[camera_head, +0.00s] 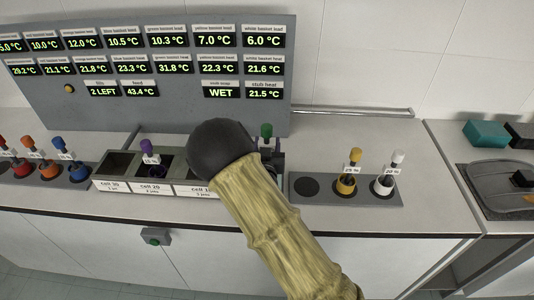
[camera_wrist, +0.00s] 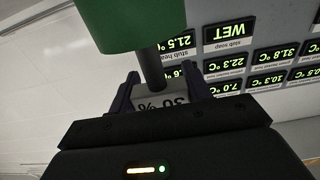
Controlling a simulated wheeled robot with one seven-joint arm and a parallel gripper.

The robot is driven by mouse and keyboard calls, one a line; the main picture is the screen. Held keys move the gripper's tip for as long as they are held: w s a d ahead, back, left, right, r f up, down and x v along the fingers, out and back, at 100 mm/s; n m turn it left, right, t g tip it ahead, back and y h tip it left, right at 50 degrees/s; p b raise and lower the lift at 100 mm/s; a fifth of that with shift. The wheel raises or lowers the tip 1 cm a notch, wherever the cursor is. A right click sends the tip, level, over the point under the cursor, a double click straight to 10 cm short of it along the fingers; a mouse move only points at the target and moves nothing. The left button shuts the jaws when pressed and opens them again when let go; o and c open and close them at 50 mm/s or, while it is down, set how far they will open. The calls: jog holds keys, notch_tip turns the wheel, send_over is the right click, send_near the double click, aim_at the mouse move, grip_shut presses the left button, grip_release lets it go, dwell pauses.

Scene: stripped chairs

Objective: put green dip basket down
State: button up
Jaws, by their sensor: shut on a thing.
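The green dip basket shows its green knob (camera_head: 266,130) above my arm in the head view. In the wrist view its large green knob (camera_wrist: 128,22), dark stem and a label reading 30 % upside down are close up. My gripper (camera_wrist: 160,88) is shut on the basket around the label and stem. My arm hides most of the gripper and the basket's lower part in the head view, so I cannot tell whether it touches anything below.
A row of cells (camera_head: 152,188) holds a purple-knobbed basket (camera_head: 149,148) in cell 20. The right rack (camera_head: 325,197) has an empty hole (camera_head: 307,186), then yellow (camera_head: 354,157) and white (camera_head: 397,160) baskets. Red, orange and blue baskets stand left. A display panel (camera_head: 130,100) rises behind.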

jog(key=shift+w+f, duration=0.1)
jog(key=shift+f, duration=0.05)
jog(key=f, duration=0.1)
jog(key=f+p, duration=0.1)
jog(key=shift+s+a+f, duration=0.2)
jog(key=shift+f, duration=0.2)
jog(key=shift+d+f, duration=0.15)
jog(key=shift+f, duration=0.2)
jog(key=shift+w+d+f, duration=0.1)
jog(key=shift+d+f, duration=0.05)
jog(key=shift+d, duration=0.15)
jog(key=shift+a+f, duration=0.15)
jog(key=o, duration=1.5)
jog(key=shift+a, duration=0.1)
jog(key=shift+o, duration=0.2)
jog(key=shift+r, duration=0.2)
jog(key=s+b, duration=0.4)
jog(key=s, duration=0.8)
jog(key=shift+s+a+b, duration=0.15)
jog(key=shift+b, duration=0.25)
